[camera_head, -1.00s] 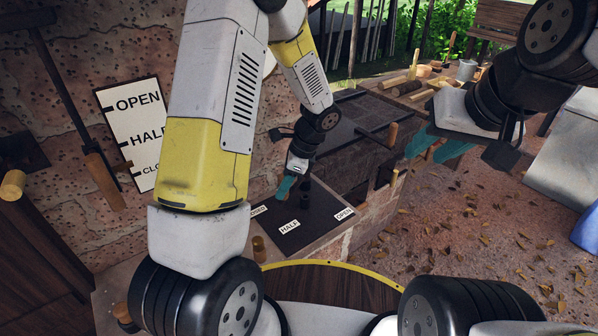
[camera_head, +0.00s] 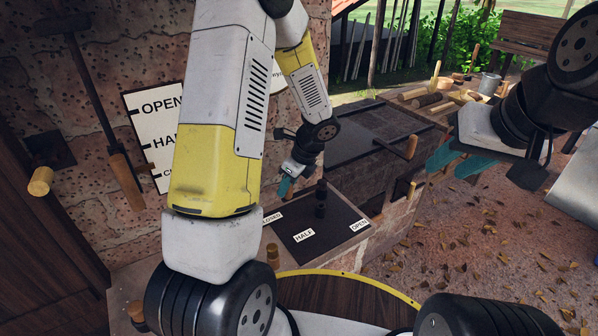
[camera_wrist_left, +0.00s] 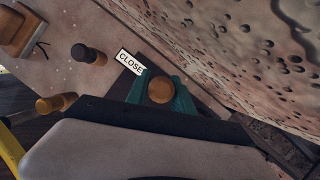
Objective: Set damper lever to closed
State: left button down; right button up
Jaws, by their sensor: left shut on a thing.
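A black plate (camera_head: 340,215) on the brick ledge carries CLOSED (camera_head: 271,218), HALF (camera_head: 304,235) and OPEN (camera_head: 359,225) labels. My left gripper (camera_head: 285,187) is over the plate's back edge, behind the CLOSED label. In the left wrist view its teal fingers are shut around a round wooden handle top (camera_wrist_left: 160,90), beside the CLOSE label (camera_wrist_left: 130,62). The handle's lower part is hidden. In the head view the fingers and my arm hide most of the handle. My right gripper (camera_head: 455,162) hangs empty, fingers apart, over the ground at right.
A wall lever with a wooden grip (camera_head: 127,182) hangs beside an OPEN/HALF/CLOSED sign (camera_head: 150,125), partly hidden by my arm. A wooden peg (camera_head: 273,256) stands in front. A bench with tools (camera_head: 435,98) is at the back right.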

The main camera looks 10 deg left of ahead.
pick_arm(q)
jog(key=shift+w+r, duration=0.1)
jog(key=shift+w, duration=0.05)
jog(key=c, duration=1.1)
grip_release()
jog(key=v, duration=0.7)
jog(key=shift+r, duration=0.3)
jog(key=shift+d, duration=0.15)
